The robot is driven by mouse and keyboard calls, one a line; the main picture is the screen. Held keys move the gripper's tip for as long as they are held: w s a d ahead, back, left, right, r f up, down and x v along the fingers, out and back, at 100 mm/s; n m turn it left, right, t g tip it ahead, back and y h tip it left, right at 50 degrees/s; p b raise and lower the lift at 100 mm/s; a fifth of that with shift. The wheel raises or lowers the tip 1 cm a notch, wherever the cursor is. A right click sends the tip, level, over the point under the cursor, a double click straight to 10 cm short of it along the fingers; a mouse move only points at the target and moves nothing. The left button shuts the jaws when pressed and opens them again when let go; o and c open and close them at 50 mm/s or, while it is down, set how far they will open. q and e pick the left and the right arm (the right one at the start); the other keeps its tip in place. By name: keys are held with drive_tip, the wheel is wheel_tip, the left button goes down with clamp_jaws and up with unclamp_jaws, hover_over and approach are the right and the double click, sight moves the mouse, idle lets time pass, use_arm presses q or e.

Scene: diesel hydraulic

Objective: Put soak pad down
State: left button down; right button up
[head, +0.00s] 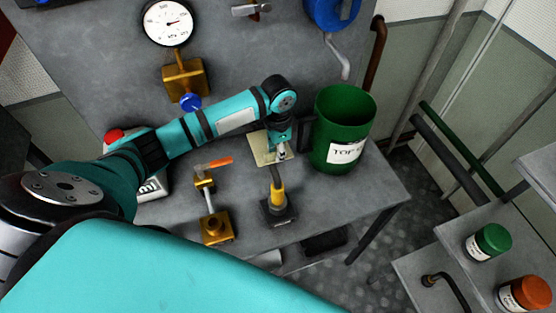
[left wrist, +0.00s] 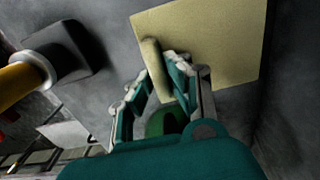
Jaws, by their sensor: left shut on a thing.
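The soak pad (head: 262,143) is a flat pale-yellow square at the grey bench, left of the green bucket. It also shows in the left wrist view (left wrist: 215,40), with a raised rounded ridge between my fingers. My left gripper (head: 279,150) is over the pad, its fingers (left wrist: 165,80) shut on that ridge. The pad looks close to the bench top, but I cannot tell whether it touches it. My right gripper is not in view.
A green bucket (head: 334,115) stands right of the pad. A yellow-necked fitting on a dark base (head: 278,207) and a brass valve with an orange lever (head: 215,227) stand in front. A pressure gauge (head: 168,22) is behind. Green (head: 490,240) and orange (head: 530,293) jars are far right.

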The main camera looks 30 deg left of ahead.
use_arm(q)
drive_tip(key=shift+f, duration=2.55)
drive_tip(key=c, duration=1.3)
unclamp_jaws()
drive_tip(key=shift+o, duration=0.2)
wheel_tip(320, 180, up, 12)
drive_tip(key=shift+r, duration=0.1)
